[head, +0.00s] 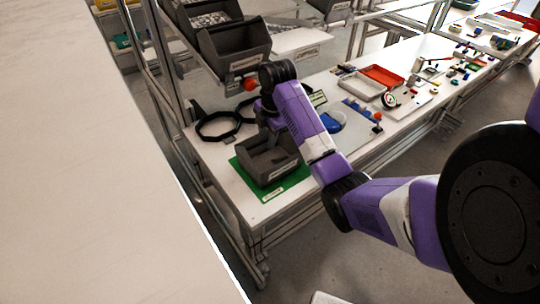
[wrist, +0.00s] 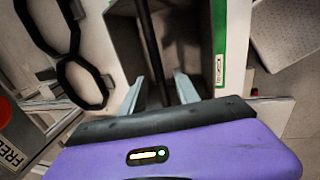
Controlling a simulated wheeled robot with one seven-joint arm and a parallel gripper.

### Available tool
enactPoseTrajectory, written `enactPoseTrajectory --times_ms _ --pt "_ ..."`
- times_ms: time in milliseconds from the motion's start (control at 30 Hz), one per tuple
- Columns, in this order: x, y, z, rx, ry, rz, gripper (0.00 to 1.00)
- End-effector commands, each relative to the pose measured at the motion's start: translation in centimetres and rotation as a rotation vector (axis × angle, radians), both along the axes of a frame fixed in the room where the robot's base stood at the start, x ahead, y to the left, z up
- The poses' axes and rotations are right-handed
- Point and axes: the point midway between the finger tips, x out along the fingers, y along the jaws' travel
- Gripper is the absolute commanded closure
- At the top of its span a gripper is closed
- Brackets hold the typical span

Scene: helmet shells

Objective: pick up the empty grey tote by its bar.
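The grey tote (head: 265,168) stands on a green mat (head: 243,178) at the near end of the workbench. In the wrist view, the tote's grey inside (wrist: 186,35) shows no contents in the visible part. Its dark bar (wrist: 150,45) runs down the picture across the tote. My gripper (wrist: 159,92) is open, with one pale finger on each side of the bar in the picture. I cannot tell whether the fingertips are level with the bar or still above it. In the head view my arm hides the fingers and part of the tote.
Black ring-shaped frames (head: 218,126) lie left of the tote. Dark bins (head: 235,45) sit on a shelf above and behind. A blue bowl (head: 331,121) and a red tray (head: 382,76) are to the right. A pale surface (head: 90,180) fills the left foreground.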

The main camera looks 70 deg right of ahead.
Motion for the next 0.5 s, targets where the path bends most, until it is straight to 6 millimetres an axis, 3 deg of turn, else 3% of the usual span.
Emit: enactPoseTrajectory --times_ms 233,500 --pt "0.3 -0.2 -3.4 0.003 0.002 -0.002 0.63" --pt "0.5 -0.3 -4.2 0.0 -0.001 -0.002 0.63"
